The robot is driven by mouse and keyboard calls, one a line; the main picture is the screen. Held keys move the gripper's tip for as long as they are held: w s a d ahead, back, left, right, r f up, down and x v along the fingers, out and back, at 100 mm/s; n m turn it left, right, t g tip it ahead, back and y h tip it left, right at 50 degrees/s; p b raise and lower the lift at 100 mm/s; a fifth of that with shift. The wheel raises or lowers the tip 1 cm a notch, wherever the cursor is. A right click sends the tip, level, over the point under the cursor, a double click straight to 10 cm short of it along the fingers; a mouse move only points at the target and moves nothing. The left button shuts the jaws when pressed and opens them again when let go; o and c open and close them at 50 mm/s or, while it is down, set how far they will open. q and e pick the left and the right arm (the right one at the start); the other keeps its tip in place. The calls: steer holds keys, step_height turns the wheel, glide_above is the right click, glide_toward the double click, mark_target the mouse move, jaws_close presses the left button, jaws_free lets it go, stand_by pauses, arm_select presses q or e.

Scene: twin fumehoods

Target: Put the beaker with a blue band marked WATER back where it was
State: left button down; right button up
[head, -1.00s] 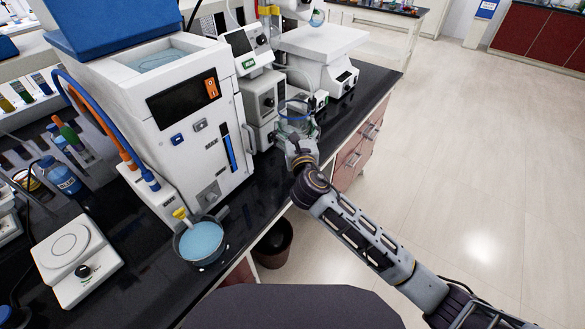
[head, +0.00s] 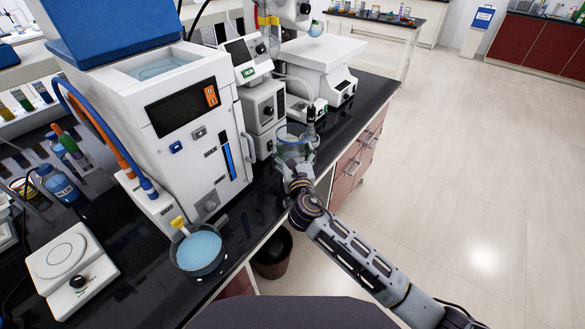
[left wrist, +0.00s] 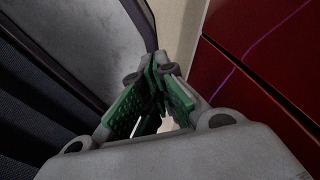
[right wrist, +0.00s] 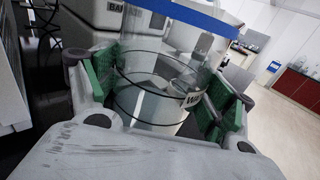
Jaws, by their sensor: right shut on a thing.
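The clear glass beaker (head: 291,141) with a blue band is upright over the front part of the black bench, beside the stacked white instruments. In the right wrist view the beaker (right wrist: 150,98) stands between the green finger pads, with its blue band (right wrist: 196,17) near the top of the picture. My right gripper (head: 298,168) is shut on the beaker's sides. I cannot tell whether its base touches the bench. The lettering on the band is not readable. My left gripper (left wrist: 158,75) shows only in the left wrist view, its pads brought together with nothing visible in them.
A large white water bath (head: 185,130) stands left of the beaker, with a pan of blue liquid (head: 199,250) before it. A small white instrument (head: 264,110) is close behind the beaker. A white balance (head: 340,88) stands farther back. Some black bench beside the beaker is bare.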

steer(key=shift+f, duration=0.8)
arm_select(q)
steer(key=shift+w+a+f, duration=0.2)
steer(key=shift+w+a, duration=0.05)
steer(key=shift+a, duration=0.3)
arm_select(e)
steer(key=shift+f, duration=0.1)
steer(key=shift+f, duration=0.1)
steer(key=shift+f+b, duration=0.5)
steer(key=shift+f, duration=1.25)
arm_select(q)
steer(key=shift+w+a+f, duration=0.1)
steer(key=shift+a+f, duration=0.1)
steer(key=shift+f, duration=0.2)
steer(key=shift+a, duration=0.1)
arm_select(e)
steer(key=shift+f, duration=0.15)
arm_select(q)
steer(key=shift+w, duration=0.1)
arm_select(e)
steer(key=o, duration=1.6)
steer(key=shift+c, duration=0.2)
